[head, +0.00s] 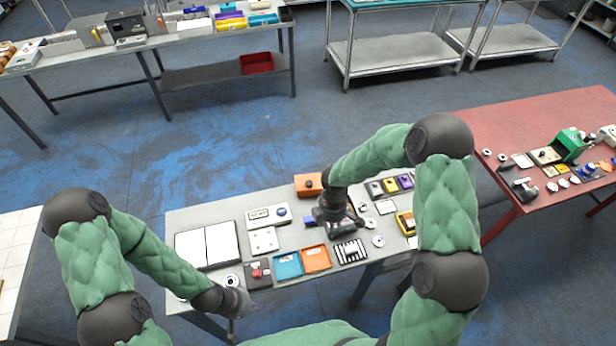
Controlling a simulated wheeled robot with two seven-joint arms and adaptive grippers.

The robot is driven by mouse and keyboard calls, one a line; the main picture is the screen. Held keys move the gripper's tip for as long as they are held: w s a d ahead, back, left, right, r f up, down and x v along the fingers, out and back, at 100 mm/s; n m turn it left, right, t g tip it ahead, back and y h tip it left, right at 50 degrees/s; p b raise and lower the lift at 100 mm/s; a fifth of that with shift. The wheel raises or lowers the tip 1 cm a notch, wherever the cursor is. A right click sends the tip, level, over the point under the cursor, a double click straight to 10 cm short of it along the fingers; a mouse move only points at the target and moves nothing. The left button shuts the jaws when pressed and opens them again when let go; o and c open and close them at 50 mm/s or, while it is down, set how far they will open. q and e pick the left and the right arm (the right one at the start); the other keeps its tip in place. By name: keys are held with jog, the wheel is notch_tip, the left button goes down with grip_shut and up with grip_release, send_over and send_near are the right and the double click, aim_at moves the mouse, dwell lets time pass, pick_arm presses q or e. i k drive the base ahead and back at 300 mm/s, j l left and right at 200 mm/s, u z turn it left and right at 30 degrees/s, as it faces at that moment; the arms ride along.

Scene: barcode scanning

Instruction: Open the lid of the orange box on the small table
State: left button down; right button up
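The small grey table (190,275) stands in front of me with many items on it. An orange box (306,180) sits at its back edge, with a dark round mark on its near side. Its top looks closed, but my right arm is close and partly covers its right side. A flat orange tray-like piece (317,260) lies nearer, beside a blue one (288,266). My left gripper (238,303) is over the table's front left edge, away from the orange box. My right gripper (334,232) points down at mid-table, in front of the box. Its fingers are unclear.
A white two-part panel (206,245) fills the table's left side. Small devices (391,186) and a striped black-and-white block (350,251) crowd the right side. A red table (500,125) stands to the right. A long grey table (190,40) stands behind, with open floor between.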

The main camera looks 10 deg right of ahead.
aim_at(305, 182)
jog(key=i, duration=0.9)
